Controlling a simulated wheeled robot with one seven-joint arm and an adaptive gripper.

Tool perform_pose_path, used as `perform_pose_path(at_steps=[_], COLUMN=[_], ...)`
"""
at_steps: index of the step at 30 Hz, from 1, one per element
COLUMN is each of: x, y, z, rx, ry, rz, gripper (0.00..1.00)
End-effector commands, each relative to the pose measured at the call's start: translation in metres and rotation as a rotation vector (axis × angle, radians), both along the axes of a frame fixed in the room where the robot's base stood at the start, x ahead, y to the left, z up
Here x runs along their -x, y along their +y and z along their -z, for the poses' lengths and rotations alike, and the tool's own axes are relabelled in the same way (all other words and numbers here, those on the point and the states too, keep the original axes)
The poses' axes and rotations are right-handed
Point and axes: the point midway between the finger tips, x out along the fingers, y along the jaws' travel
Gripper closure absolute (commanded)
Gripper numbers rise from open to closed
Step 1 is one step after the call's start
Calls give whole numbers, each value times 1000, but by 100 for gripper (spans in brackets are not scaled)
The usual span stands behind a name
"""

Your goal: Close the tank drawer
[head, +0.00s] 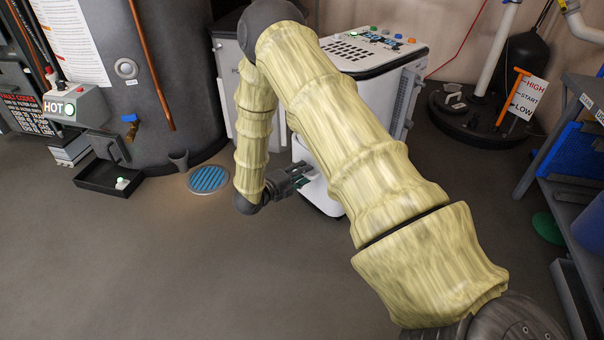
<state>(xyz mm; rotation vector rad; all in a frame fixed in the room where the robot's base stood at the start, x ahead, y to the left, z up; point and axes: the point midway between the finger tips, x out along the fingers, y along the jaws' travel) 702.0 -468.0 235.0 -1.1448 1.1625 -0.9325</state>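A white machine (400,50) with a vented top and coloured buttons stands at the back centre. My arm hides much of its front. A white, rounded lower part (325,195) shows low between my arm links and seems to be the tank drawer. How far it stands out from the body cannot be told. My gripper (306,176) is low, pointing right, with its fingers at the white lower part. Whether they touch it is unclear, and the finger gap is too small to read.
A grey tank (150,80) with a control box marked HOT (75,108) and a black tray (108,178) stand at left. A round blue floor drain (209,179) lies left of my forearm. A bench (570,120) stands at right. The front floor is clear.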

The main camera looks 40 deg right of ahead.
Motion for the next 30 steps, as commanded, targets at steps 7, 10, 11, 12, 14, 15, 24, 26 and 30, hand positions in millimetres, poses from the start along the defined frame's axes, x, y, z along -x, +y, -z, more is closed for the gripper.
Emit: perform_pose_path(at_steps=[7,10,11,12,14,15,24,26,30], x=[6,9,10,12,14,15,20,20,21], y=[36,54,60,66,76,82,109,110,111], z=[-7,-11,-12,-13,-15,-16,-22,-22,-22], rx=[-1,0,-1,-1,0,0,0,0,0], ry=[0,-1,-1,-1,-1,0,1,1,1], rz=[-2,-3,-3,-2,-3,-3,-1,-1,-1], gripper=[66,66,66,66,66,66,66,66,66])
